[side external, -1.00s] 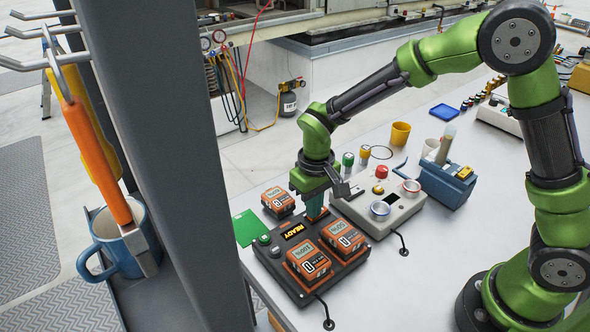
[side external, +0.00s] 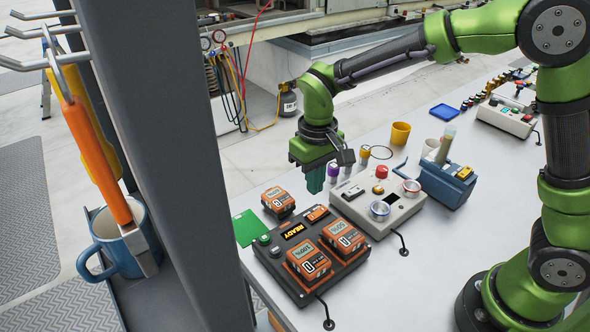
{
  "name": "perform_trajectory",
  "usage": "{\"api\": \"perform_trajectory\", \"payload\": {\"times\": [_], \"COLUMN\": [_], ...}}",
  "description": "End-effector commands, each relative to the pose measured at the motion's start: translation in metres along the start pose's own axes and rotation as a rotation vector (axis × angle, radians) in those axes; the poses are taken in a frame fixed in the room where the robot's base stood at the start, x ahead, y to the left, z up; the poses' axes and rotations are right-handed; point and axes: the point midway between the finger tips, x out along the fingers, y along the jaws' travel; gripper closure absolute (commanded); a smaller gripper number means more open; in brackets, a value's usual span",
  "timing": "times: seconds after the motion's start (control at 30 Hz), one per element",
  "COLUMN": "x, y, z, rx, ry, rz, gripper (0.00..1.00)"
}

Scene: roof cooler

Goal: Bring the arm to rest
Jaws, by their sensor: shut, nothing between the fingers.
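My gripper (side external: 315,184) is shut and empty. It points down in the air above the table, behind the charger and left of the grey control box. The black charger (side external: 285,283) has a lit READY display (side external: 295,232) and holds two orange battery packs, one at the front left (side external: 312,265) and one at the right (side external: 343,237). A third orange pack (side external: 278,202) stands on the table behind the charger. My fingertips are clear of all of these.
A grey control box (side external: 408,212) with a red button (side external: 381,172) stands right of my gripper. A purple-topped and a yellow-topped piece stand behind it. A grey post (side external: 160,140) fills the left foreground.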

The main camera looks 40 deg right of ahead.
Motion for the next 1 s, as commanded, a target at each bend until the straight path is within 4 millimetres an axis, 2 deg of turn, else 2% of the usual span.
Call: {"api": "perform_trajectory", "payload": {"times": [0.3,0.43,0.57,0.8,1.0], "x": [-0.001,0.004,-0.019,-0.070,-0.096], "y": [0.000,0.002,0.016,0.052,0.076], "z": [-0.001,0.014,0.036,0.089,0.131], "rx": [-0.003,0.003,0.046,0.168,0.266], "ry": [0.006,0.001,0.059,0.244,0.416], "rz": [-0.002,-0.023,-0.073,-0.179,-0.249], "gripper": [1.00,1.00,1.00,1.00,1.00]}}
